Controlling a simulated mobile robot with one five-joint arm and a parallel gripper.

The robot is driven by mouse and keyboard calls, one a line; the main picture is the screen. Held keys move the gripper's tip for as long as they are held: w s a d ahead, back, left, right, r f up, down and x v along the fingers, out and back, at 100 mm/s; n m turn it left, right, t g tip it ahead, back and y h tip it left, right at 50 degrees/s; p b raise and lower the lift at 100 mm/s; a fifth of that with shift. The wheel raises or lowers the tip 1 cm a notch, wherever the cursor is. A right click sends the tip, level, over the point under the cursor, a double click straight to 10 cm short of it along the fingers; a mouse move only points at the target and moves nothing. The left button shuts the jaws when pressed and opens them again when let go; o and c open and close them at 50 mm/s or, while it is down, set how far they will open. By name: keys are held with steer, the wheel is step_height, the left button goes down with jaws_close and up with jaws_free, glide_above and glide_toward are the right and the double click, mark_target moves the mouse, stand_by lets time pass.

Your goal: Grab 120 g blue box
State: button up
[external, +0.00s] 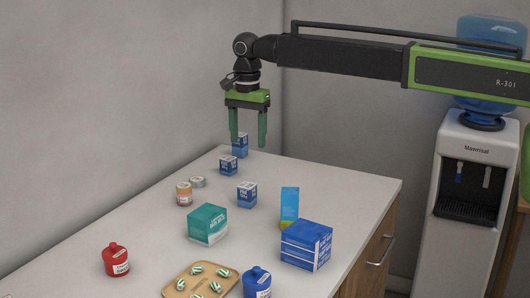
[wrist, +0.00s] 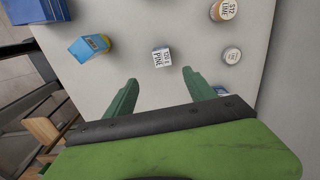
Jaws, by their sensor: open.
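Several small blue boxes with white labels stand on the counter in the external view: one in the middle (external: 247,195), one farther back (external: 228,165) and one at the far end (external: 240,146). In the wrist view a small box (wrist: 162,58) stands ahead of the fingers; its top print seems to read 120 g. A blue box (wrist: 221,90) is partly hidden behind the right finger. My gripper (external: 248,142) is open and empty, pointing down above the far end of the counter. In the wrist view my gripper (wrist: 160,77) has no box between its fingers.
A tall blue-and-yellow box (external: 289,207), a large blue box (external: 306,246) and a teal box (external: 207,225) stand nearer. Two small tins (external: 184,194) (external: 198,182) are left of the middle blue box. Red (external: 116,260) and blue (external: 257,283) jars and a tray (external: 176,291) are in front.

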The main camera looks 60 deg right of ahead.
mark_target(247, 185)
step_height(247, 185, down, 13)
steer(key=b, duration=1.2)
steer(key=shift+r+b, duration=0.15)
steer(key=shift+b, duration=0.25)
steer(key=f+b, duration=0.5)
steer(key=shift+w+f, duration=0.1)
steer(key=shift+w, duration=0.15)
steer(key=shift+r, duration=0.2)
jaws_close()
